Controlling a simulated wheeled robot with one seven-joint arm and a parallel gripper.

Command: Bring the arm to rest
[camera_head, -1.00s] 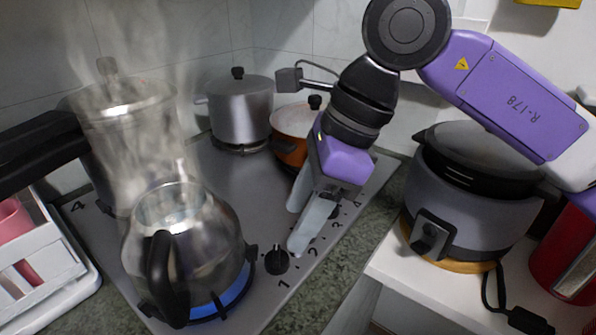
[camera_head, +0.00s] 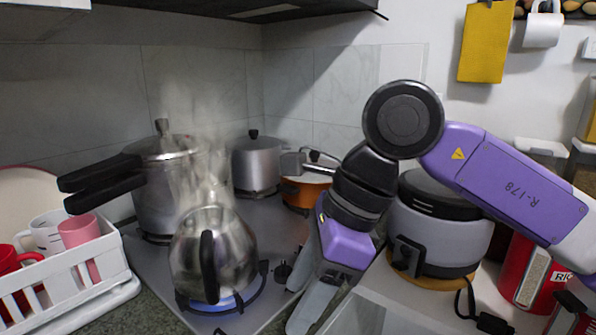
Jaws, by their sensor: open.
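My gripper (camera_head: 306,302) hangs from my purple arm, right of the steaming kettle, over the front right edge of the hob. Its two pale fingers point down and are apart, with nothing between them. The tips come close to the bottom of the picture, and I cannot tell how high they are above the counter. The arm is bent and reaches in from the right.
The steel kettle (camera_head: 212,262) sits over a blue flame on the hob (camera_head: 275,235). A pressure cooker (camera_head: 165,190), a grey pot (camera_head: 256,165) and an orange pot (camera_head: 303,192) stand behind. A rice cooker (camera_head: 440,235) stands behind the arm. A white cup rack (camera_head: 85,265) is at left.

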